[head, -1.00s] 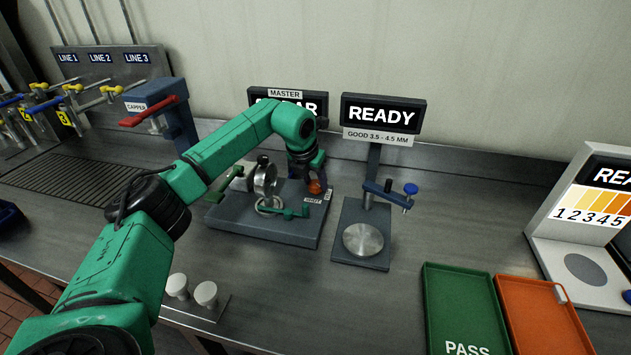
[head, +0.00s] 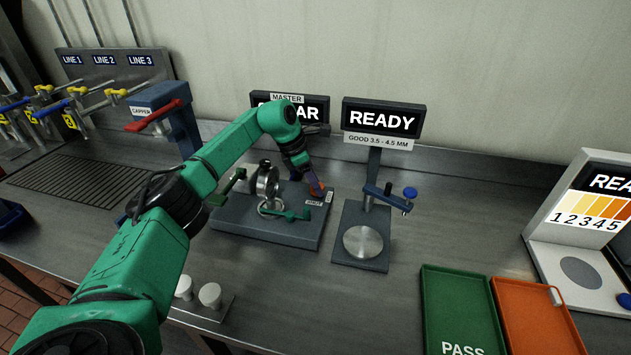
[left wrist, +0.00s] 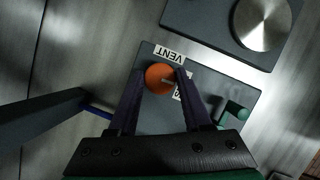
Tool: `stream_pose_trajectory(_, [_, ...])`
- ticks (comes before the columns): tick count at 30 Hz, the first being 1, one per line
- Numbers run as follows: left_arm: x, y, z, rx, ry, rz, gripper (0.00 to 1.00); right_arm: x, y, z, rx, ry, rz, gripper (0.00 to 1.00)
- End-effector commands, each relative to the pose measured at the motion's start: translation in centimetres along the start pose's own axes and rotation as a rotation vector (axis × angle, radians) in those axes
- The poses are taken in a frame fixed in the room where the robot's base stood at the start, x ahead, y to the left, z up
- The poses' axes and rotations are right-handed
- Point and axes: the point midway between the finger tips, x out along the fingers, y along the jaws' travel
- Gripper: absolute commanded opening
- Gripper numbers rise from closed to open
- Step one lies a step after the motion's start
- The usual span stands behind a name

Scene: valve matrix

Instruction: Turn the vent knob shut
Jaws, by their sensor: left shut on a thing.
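The orange round vent knob (head: 318,191) sits on the right part of the grey master fixture's base (head: 262,236). In the left wrist view the knob (left wrist: 158,78) has a pale pointer line and lies beside a "VENT" label (left wrist: 169,53). A second label beside it is partly hidden by a finger. My left gripper (head: 313,184) reaches down onto the knob. Its two dark fingers (left wrist: 161,78) are shut on the knob from both sides. My right gripper is in neither view.
Green handles (head: 290,215) and a metal ring clamp (head: 267,182) stand on the fixture close to the left of the knob. A gauge stand (head: 362,262) with a "READY" screen is to the right. Green (head: 459,300) and orange (head: 541,315) trays lie at front right.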

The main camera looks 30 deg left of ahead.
Motion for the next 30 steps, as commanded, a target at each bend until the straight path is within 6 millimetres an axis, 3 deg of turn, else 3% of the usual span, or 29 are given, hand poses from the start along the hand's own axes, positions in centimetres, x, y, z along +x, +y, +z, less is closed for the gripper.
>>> stream_pose_trajectory(21, [-0.2,0.17,0.1,0.081,-0.003,-0.028,0.0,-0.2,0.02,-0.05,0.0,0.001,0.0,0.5])
stream_pose_trajectory(22, [-0.2,0.17,0.1,0.081,-0.003,-0.028,0.57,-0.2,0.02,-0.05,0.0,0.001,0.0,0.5])
stream_pose_trajectory(24, [-0.18,0.16,0.09,0.08,-0.003,-0.028,0.79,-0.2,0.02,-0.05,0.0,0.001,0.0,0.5])
stream_pose_trajectory(30, [-0.09,0.11,0.05,0.08,-0.001,-0.03,0.79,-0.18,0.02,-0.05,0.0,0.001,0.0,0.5])
